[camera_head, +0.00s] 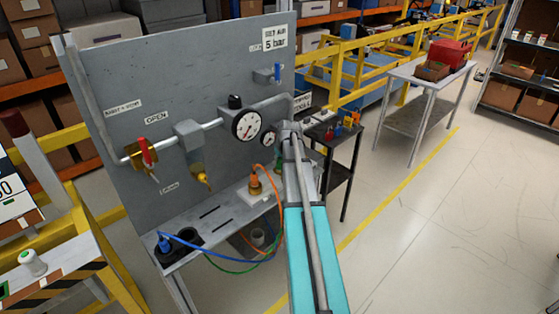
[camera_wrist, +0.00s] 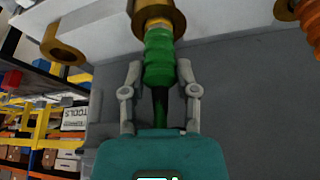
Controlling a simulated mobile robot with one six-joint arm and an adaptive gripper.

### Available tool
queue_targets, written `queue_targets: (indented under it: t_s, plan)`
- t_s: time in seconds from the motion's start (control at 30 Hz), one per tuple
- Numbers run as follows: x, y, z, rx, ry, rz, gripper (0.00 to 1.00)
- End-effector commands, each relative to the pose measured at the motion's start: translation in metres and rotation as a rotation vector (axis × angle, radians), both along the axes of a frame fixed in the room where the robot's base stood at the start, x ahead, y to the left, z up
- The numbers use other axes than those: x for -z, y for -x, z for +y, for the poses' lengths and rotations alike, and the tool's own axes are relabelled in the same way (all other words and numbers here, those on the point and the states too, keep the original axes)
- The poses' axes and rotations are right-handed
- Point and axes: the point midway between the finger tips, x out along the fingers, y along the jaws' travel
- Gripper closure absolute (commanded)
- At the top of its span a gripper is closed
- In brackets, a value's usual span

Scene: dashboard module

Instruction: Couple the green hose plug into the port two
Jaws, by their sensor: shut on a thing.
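The green hose plug (camera_wrist: 158,52) is ribbed and sits between the two fingers of my gripper (camera_wrist: 159,70), which is shut on it. Its gold tip meets a brass port (camera_wrist: 158,14) in the wrist view. They overlap there, and I cannot tell how deep the plug sits. In the head view my gripper (camera_head: 288,132) is at the right edge of the grey panel (camera_head: 175,90), and it mostly hides the plug and this port. The green hose (camera_head: 232,270) hangs in a loop below the panel's shelf. I cannot read a port number.
An orange plug (camera_head: 254,185) stands in a brass fitting left of my gripper; it also shows in the wrist view (camera_wrist: 307,20). A blue plug (camera_head: 163,244) rests at a black holder. Gauges (camera_head: 249,124) and a red-handled valve (camera_head: 147,150) jut from the panel. Floor on the right is clear.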

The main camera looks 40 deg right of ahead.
Motion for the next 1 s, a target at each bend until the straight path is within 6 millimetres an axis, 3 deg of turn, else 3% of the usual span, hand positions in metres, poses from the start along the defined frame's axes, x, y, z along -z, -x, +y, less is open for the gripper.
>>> queue_targets:
  t_s: [0.87, 0.9, 1.0]
  plan:
    - [0.0039, -0.0001, 0.0006, -0.001, -0.001, 0.001, 1.0]
    - [0.0039, -0.0001, 0.0007, -0.001, -0.001, 0.001, 0.57]
    - [0.004, -0.0003, 0.0007, -0.001, 0.0, 0.001, 0.39]
